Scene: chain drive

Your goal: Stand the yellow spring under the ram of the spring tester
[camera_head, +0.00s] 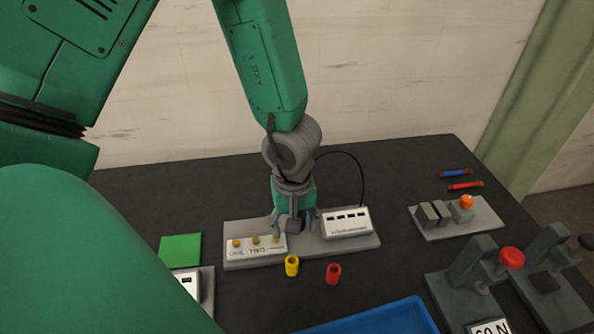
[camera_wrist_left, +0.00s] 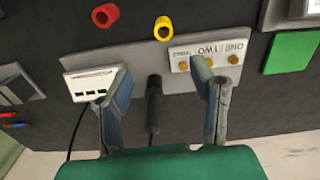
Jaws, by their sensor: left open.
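The yellow spring (camera_head: 292,266) looks like a small hollow cylinder standing on the dark table, just in front of a grey plate. It also shows in the left wrist view (camera_wrist_left: 163,28). The spring tester (camera_head: 472,270) appears to be the grey stand at the lower right with a red knob and a display reading "60 N", partly cut off. My left gripper (camera_head: 295,224) is above the grey plate, behind the yellow spring and apart from it. In the left wrist view its fingers (camera_wrist_left: 158,82) are open, with a black handle visible between them. My right gripper is not in view.
A red cylinder (camera_head: 333,273) stands right of the yellow spring. The grey plate (camera_head: 312,244) carries labelled buttons and a white box (camera_head: 347,222) with a cable. A blue tray (camera_head: 385,320) lies in front. A second grey stand (camera_head: 553,280) is at far right.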

